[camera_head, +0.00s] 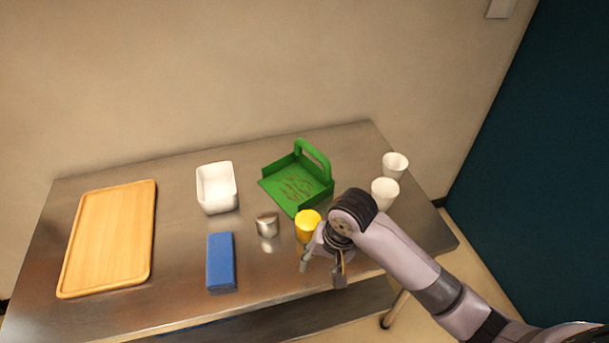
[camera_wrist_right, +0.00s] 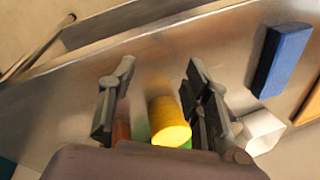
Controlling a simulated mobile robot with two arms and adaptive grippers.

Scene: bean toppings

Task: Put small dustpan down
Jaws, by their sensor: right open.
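The small green dustpan (camera_head: 293,188) rests on the metal table (camera_head: 180,268) toward the back, with its raised handle at the back right and thin brown bits on its pan. My right gripper (camera_head: 322,266) is open, pointing down near the table's front edge, in front of and apart from the dustpan. In the right wrist view its fingers (camera_wrist_right: 156,88) are spread, with a yellow cup (camera_wrist_right: 169,122) showing near the right finger. My left gripper is not in view.
The yellow cup (camera_head: 307,225) and a metal cup (camera_head: 267,226) stand in front of the dustpan. Two white cups (camera_head: 384,192) stand to the right. A white container (camera_head: 217,204), blue block (camera_head: 221,262) and wooden tray (camera_head: 110,238) lie to the left.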

